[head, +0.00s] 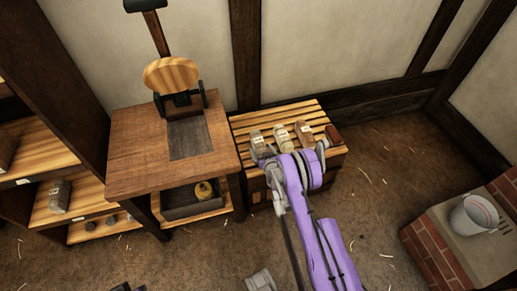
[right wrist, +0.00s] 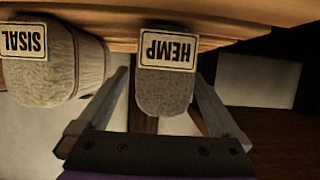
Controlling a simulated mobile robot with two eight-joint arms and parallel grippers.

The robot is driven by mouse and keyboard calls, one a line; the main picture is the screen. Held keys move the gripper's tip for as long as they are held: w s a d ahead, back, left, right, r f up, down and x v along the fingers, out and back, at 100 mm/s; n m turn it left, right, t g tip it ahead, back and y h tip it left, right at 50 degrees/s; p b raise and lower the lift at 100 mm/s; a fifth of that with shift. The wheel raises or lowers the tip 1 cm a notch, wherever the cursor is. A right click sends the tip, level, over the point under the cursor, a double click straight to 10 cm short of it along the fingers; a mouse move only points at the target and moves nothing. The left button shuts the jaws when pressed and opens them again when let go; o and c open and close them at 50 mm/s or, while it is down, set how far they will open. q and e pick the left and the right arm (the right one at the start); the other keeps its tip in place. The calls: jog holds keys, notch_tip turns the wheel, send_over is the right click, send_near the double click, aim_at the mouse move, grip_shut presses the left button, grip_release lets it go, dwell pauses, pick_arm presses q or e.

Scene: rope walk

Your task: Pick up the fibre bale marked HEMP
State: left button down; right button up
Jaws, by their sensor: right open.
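In the right wrist view the HEMP bale (right wrist: 165,88) is a rounded grey-brown bundle with a white label, which reads upside down. It lies between the two fingers of my open right gripper (right wrist: 162,95), with a visible gap on each side. The SISAL bale (right wrist: 45,70) is beside it to the left. In the head view my right gripper (head: 291,152) is at the front of a slatted bench (head: 245,122), over a row of labelled bales (head: 281,134). The labels are too small to read there.
A wooden work table (head: 130,150) with a round-topped device (head: 171,75) stands left of the bench. Shelves (head: 35,140) are at far left. A brick-sided block with a bucket (head: 474,215) is at right. The floor between is mostly clear.

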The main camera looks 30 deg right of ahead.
aim_at(259, 147)
jog(key=x, duration=0.4)
jog(key=shift+w+a+r, duration=0.1)
jog(key=shift+w+a, duration=0.05)
jog(key=shift+w, duration=0.05)
jog(key=c, duration=1.5)
